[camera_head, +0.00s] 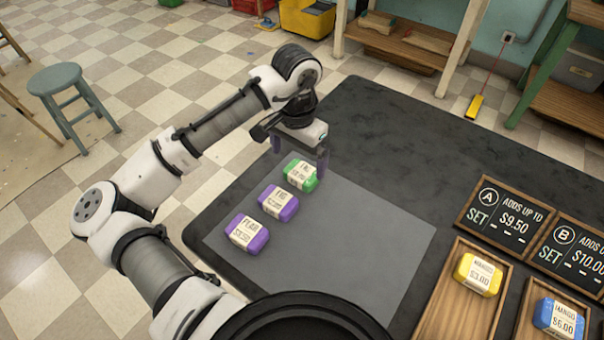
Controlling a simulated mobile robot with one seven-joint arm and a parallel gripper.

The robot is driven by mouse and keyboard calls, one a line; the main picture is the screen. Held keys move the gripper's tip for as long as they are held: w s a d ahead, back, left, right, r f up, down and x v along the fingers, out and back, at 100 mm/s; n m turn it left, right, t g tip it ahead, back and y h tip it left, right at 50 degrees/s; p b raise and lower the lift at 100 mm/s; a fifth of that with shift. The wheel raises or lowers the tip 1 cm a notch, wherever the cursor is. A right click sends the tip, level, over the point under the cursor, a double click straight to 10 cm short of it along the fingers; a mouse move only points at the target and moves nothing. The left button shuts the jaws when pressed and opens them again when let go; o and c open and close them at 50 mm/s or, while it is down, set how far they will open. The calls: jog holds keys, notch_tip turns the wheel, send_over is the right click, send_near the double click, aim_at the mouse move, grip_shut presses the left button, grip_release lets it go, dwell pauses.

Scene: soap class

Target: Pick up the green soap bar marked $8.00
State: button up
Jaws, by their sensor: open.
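A green soap bar (300,175) with a pale paper label lies on the grey mat (345,250), farthest back in a row of three bars. Its label print is too small to read surely. My gripper (299,160) is open above and around the green bar, with one finger at its left and one at its right. I cannot tell whether the fingers touch it. Two purple bars lie nearer in the same row, a middle one (278,202) and a front one (247,233).
Wooden trays stand at the right, one (455,300) with a yellow bar (478,274) and one with a blue bar (558,318). Behind them are signs A (505,214) and B (568,252). The dark table (400,140) is clear behind the mat.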

aim_at(299, 174)
jog(key=shift+w+d+f+p, duration=0.1)
jog(key=shift+w+f+p, duration=0.1)
jog(key=shift+f, duration=1.25)
jog(key=shift+w+d+f+p, duration=0.1)
jog(key=shift+f+p, duration=0.05)
jog(key=shift+f, duration=1.3)
jog(key=c, duration=1.1)
